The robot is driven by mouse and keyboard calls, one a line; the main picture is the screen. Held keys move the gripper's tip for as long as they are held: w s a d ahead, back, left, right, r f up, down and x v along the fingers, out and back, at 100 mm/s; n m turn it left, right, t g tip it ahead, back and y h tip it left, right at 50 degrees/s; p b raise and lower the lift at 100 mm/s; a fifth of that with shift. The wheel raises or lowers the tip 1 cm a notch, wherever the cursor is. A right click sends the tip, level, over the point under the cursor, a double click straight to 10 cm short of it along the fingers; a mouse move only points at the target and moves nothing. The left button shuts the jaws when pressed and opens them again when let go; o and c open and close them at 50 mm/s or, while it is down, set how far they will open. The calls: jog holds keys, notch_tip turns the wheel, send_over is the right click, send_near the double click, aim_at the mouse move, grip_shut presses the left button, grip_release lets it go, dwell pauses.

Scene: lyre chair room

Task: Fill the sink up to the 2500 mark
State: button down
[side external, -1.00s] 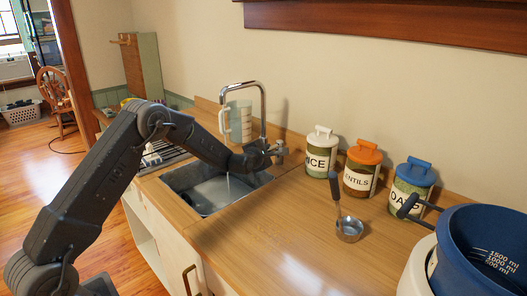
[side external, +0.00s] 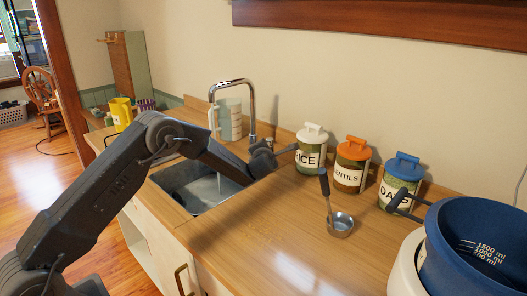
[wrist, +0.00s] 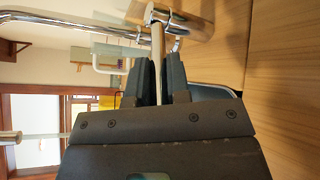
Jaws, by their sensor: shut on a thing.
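The grey sink (side external: 180,188) is set in the wooden counter, and my arm crosses over part of it. A thin stream of water (side external: 219,183) falls into it from the chrome faucet (side external: 252,108). The water level and any 2500 mark on the sink cannot be made out. My gripper (side external: 272,148) is at the faucet's base. In the wrist view, my gripper (wrist: 158,78) is shut on the thin faucet lever (wrist: 157,45), which lies between its two fingers. The spout tip (wrist: 10,137) shows at the left there, with water coming from it.
A measuring jug (side external: 229,120) stands behind the sink and a yellow mug (side external: 121,113) at the far left. Canisters of rice (side external: 309,150), lentils (side external: 350,167) and oats (side external: 400,185) line the wall. A ladle (side external: 340,224) and blue pot (side external: 480,235) are to the right.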

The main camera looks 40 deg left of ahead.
jog(key=shift+d, duration=0.1)
jog(key=c, duration=1.1)
grip_release()
jog(key=v, duration=1.3)
jog(key=shift+s, duration=0.35)
jog(key=shift+d, duration=0.1)
